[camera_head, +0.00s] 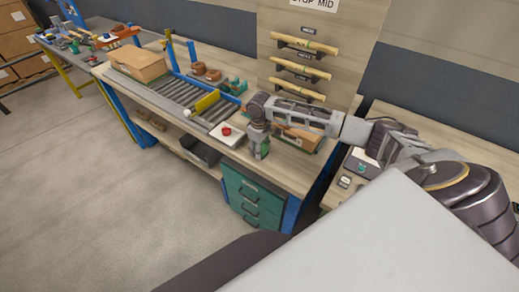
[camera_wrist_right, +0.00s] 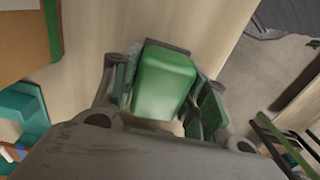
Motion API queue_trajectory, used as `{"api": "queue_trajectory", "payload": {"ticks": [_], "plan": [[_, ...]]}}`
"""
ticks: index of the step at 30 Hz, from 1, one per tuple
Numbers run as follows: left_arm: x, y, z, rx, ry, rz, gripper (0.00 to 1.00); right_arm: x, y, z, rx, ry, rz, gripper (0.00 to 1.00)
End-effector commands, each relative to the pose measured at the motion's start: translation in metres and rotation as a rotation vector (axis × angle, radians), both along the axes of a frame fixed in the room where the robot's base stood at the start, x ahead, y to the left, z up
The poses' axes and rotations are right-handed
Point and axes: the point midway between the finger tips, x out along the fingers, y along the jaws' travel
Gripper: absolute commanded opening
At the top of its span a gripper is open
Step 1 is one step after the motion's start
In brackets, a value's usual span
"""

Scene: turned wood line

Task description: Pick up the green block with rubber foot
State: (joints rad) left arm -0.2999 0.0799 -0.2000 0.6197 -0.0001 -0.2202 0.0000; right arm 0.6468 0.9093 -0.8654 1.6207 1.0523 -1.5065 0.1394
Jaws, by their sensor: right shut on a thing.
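The green block (camera_wrist_right: 162,85) shows in the right wrist view between the fingers of my right gripper (camera_wrist_right: 165,100). The fingers are shut on it from both sides. A dark grey strip, which may be the rubber foot, shows along its far edge. In the head view my right gripper (camera_head: 258,148) points down over the front edge of the wooden bench, right of the red button box. Only a little green of the block shows there. I cannot tell whether the block touches the bench top. My left gripper is not in view.
A white box with a red button (camera_head: 226,132) stands left of the gripper. A roller conveyor (camera_head: 188,94) with a cardboard box (camera_head: 138,64) lies further left. A green-edged tray (camera_head: 300,138) is right of the gripper. Teal drawers (camera_head: 252,196) sit below the bench. Turned wood pieces hang on the back panel.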

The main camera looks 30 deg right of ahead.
Motion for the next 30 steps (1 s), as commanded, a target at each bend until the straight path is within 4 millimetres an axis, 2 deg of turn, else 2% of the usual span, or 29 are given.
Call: {"api": "queue_trajectory", "payload": {"ticks": [8,24,30], "plan": [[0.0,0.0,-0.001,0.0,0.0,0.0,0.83,0.001,0.0,0.012,0.0,-0.003,0.0,0.18],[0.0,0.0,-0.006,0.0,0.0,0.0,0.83,0.001,0.0,0.085,0.001,-0.002,-0.001,0.18],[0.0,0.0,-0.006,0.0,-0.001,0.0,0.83,0.0,0.0,0.098,0.0,0.0,0.0,0.18]]}}
